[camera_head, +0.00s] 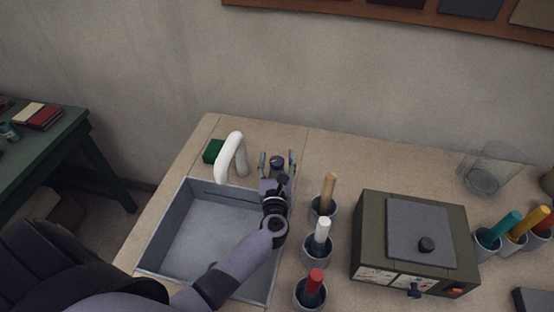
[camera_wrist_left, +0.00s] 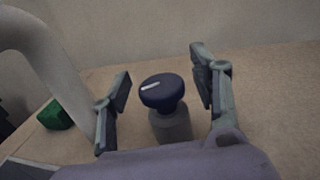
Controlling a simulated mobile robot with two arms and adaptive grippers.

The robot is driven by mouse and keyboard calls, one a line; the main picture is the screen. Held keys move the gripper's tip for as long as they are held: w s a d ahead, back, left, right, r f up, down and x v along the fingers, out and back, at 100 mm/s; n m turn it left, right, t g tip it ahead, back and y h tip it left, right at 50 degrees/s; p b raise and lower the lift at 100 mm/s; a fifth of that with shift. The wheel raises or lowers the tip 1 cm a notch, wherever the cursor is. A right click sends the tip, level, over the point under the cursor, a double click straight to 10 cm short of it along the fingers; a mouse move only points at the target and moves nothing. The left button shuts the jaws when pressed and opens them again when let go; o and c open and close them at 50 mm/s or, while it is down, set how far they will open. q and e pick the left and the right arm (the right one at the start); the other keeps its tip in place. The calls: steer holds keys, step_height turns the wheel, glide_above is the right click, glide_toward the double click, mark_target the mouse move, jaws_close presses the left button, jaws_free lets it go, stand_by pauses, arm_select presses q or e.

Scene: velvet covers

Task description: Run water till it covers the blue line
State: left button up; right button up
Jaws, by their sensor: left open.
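The grey sink (camera_head: 205,240) is set in the counter, and I see no water in it. A dark line (camera_head: 222,201) runs along its back wall; I cannot tell if it is blue. The white faucet (camera_head: 231,152) arches over the sink's back edge and shows at left in the wrist view (camera_wrist_left: 40,70). A dark blue knob with a white mark (camera_wrist_left: 160,92) sits on a grey post right of the faucet. My left gripper (camera_head: 277,162) is open, its fingers on either side of the knob with gaps in the wrist view (camera_wrist_left: 162,75). My right gripper is out of view.
A green block (camera_head: 213,151) lies left of the faucet. Cups with wooden (camera_head: 328,190), white (camera_head: 322,232) and red (camera_head: 315,282) handles line the sink's right side. Beyond them are a dark green box (camera_head: 375,240) and a clear glass container (camera_head: 487,170).

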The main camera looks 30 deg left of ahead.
arm_select(q)
steer(key=shift+c, duration=0.5)
steer(key=c, duration=1.1)
steer(key=shift+f+m+t+h+b, duration=0.15)
steer(key=shift+m+t+h+b, duration=0.35)
steer(key=shift+m+h, duration=0.6)
steer(key=shift+m+t+h+b, duration=0.4)
steer(key=shift+m+h, duration=0.4)
steer(key=shift+h, duration=0.9)
steer(key=o, duration=1.2)
steer(key=shift+s, duration=0.1)
